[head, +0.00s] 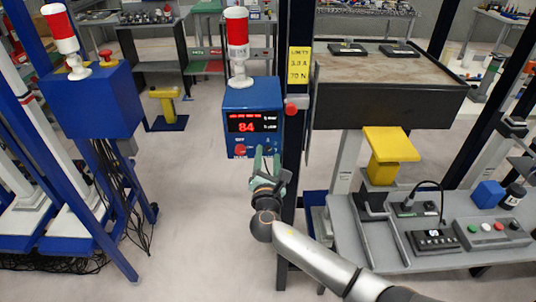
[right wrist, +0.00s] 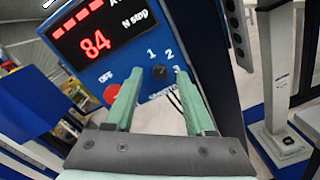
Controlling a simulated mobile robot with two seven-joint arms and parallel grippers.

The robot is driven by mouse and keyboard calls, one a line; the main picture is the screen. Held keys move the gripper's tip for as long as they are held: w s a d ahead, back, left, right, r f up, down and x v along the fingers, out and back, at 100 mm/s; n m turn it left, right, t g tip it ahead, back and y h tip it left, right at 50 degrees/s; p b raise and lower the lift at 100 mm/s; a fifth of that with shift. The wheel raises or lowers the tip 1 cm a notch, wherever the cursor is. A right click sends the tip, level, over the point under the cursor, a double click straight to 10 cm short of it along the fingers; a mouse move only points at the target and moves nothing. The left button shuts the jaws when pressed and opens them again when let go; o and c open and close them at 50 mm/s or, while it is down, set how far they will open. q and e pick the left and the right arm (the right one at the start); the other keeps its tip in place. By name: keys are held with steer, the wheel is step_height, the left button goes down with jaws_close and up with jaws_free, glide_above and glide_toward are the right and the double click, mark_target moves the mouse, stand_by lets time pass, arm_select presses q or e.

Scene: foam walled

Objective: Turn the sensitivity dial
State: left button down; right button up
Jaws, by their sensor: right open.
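A blue control box (head: 252,97) with a red lit display reading 84 stands at the middle of the head view. In the right wrist view, a small dark dial (right wrist: 158,72) sits on the blue panel below the display, with the marks 1, 2 and 3 around it. My right gripper (head: 267,157) is open in front of the lower part of the box. Its green fingers (right wrist: 158,84) appear on either side of the dial in the wrist view; I cannot tell whether they touch it. In the head view the fingers hide the dial. My left gripper is not in view.
A red OFF button (right wrist: 112,93) sits left of the dial, close to the left finger. A red and white beacon (head: 238,45) stands on the box. A dark post (head: 296,120) rises right of the box. A grey bench (head: 385,262) with devices stands at right.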

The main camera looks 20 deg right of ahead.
steer(key=shift+w+d, duration=0.2)
steer(key=shift+w, duration=0.3)
jaws_close()
stand_by(0.3)
